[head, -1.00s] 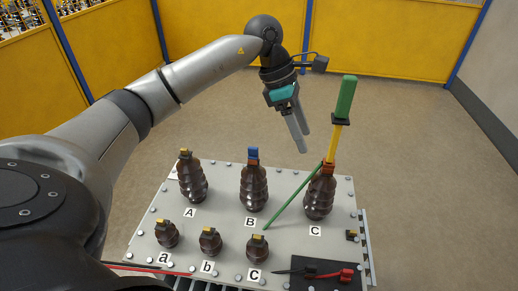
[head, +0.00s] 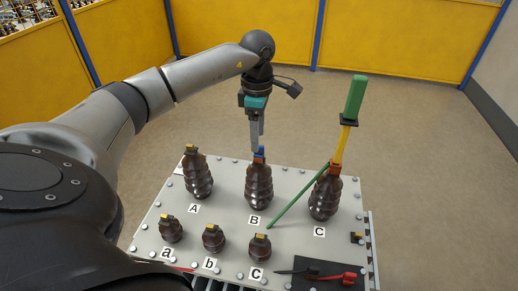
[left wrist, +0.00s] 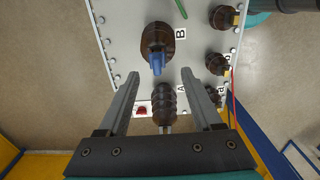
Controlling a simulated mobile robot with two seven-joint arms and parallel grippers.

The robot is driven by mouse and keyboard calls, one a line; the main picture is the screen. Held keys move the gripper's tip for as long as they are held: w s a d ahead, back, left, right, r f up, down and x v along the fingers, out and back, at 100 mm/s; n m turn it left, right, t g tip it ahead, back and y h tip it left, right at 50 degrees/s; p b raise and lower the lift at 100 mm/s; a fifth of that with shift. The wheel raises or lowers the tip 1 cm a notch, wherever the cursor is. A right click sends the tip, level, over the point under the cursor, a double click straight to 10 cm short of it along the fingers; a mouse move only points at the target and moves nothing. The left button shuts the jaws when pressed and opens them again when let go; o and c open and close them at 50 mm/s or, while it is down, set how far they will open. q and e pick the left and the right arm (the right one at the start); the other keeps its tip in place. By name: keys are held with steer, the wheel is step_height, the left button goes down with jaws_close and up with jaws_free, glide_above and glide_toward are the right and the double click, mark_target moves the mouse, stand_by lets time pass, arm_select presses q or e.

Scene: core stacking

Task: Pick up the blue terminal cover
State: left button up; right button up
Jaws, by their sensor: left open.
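The blue terminal cover (head: 259,151) sits on top of the tall brown insulator labelled B (head: 258,186), in the middle of the back row. In the left wrist view the blue cover (left wrist: 157,63) lies close to the line between the fingertips. My left gripper (head: 256,146) points down just above the cover, with its fingertips at or near the cover's top. In the left wrist view its fingers (left wrist: 160,73) are open and empty. Whether they touch the cover I cannot tell. My right gripper is not in view.
Tall insulators A (head: 198,176) and C (head: 324,197) flank B. Several small insulators stand in front. A green-handled tool (head: 354,98) stands up at C, and a green rod (head: 295,198) slants down towards B. A dark pad (head: 310,272) holds red and black leads.

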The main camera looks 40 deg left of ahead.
mark_target(259, 154)
arm_select(q)
steer(key=shift+w+f, duration=0.2)
steer(key=shift+f, duration=2.5)
jaws_close()
